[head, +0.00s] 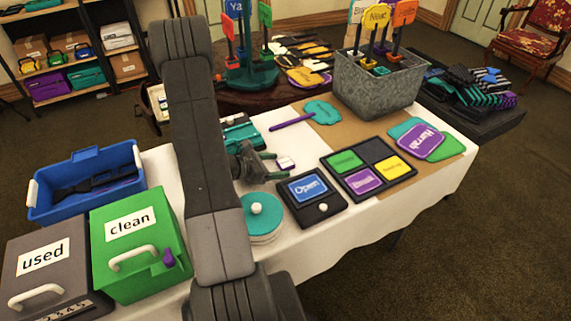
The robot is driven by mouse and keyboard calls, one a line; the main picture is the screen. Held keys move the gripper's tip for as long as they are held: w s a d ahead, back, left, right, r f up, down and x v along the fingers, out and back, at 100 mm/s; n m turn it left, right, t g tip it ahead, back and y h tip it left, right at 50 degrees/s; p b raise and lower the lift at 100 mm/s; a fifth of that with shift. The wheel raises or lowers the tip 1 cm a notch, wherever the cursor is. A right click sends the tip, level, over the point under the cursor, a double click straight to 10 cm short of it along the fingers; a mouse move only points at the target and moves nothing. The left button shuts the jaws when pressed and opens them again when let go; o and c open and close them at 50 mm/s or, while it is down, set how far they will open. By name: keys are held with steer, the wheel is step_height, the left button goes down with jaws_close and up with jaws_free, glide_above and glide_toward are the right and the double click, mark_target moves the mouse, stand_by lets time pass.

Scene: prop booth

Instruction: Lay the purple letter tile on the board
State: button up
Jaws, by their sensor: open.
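A small tile (286,163), pale on top with purple showing, is on the white-covered table; its letter is too small to read. My gripper (268,163) is just left of it, open, with its fingers pointing toward the tile. I cannot tell whether they touch it. The black board (374,151) lies to the right. It has a green panel at upper left, a purple one at lower left, a yellow one at lower right and a dark square at upper right. My arm hides part of the table left of the gripper.
A black box with a blue "Open" panel (308,187) and a stack of teal-topped discs (262,226) stand in front. A teal paddle (321,112) lies behind; a metal bin (379,88) stands beyond. Purple and green signs (427,141) lie right. Green (140,243) and blue (87,186) boxes are left.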

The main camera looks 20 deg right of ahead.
steer(key=c, duration=1.1)
steer(key=shift+r, duration=0.1)
